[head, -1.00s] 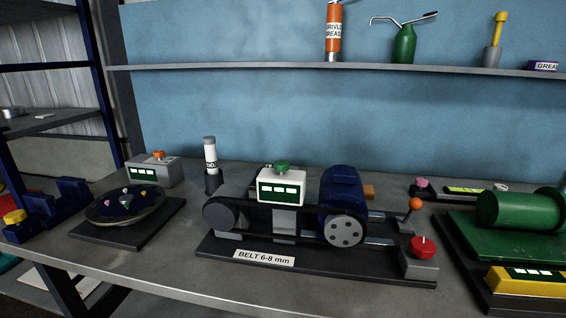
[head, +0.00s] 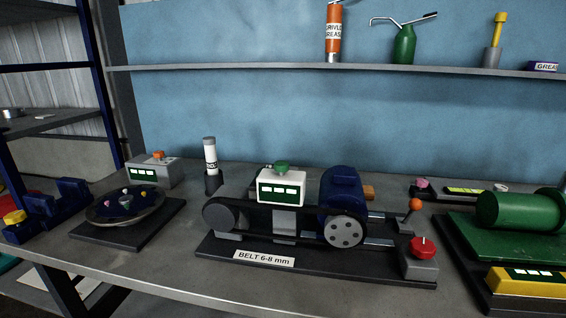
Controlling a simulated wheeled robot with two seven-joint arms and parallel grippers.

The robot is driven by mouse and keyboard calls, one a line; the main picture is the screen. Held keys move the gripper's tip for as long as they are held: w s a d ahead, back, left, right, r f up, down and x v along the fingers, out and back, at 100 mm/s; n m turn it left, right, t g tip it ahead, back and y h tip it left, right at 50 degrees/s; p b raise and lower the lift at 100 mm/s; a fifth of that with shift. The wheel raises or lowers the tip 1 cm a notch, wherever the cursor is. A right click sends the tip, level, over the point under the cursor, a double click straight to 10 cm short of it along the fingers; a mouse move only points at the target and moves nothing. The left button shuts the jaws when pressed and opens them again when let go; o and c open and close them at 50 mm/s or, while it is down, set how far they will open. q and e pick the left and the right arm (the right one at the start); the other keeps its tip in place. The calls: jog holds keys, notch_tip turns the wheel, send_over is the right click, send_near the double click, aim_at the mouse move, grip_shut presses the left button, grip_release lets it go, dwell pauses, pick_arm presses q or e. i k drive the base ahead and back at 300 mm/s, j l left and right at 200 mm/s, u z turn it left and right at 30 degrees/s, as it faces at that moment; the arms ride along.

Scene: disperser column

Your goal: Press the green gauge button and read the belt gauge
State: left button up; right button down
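The belt gauge (head: 281,188) is a white box with a dark green display, standing on the belt rig in the middle of the head view. The display shows a few pale segments, too small to read. The green gauge button (head: 282,167) is on top of the box. The rig has a black belt (head: 270,231) around a grey left pulley and a right pulley with holes (head: 344,231). A label (head: 263,259) reads "BELT 6-8 mm". Neither of my grippers is in view.
A red button (head: 423,247) and an orange-knobbed lever (head: 415,204) are at the rig's right end. A round dish (head: 98,213) on a dark base and a grey gauge box (head: 152,173) stand left. Green machinery (head: 520,212) stands right. The bench front (head: 180,279) is clear.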

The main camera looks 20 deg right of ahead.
aim_at(281, 167)
jog(key=i+j+z, duration=0.15)
jog(key=z, duration=0.2)
jog(key=j+z, duration=0.35)
jog(key=i+j+z, duration=0.15)
jog(key=j+z, duration=0.2)
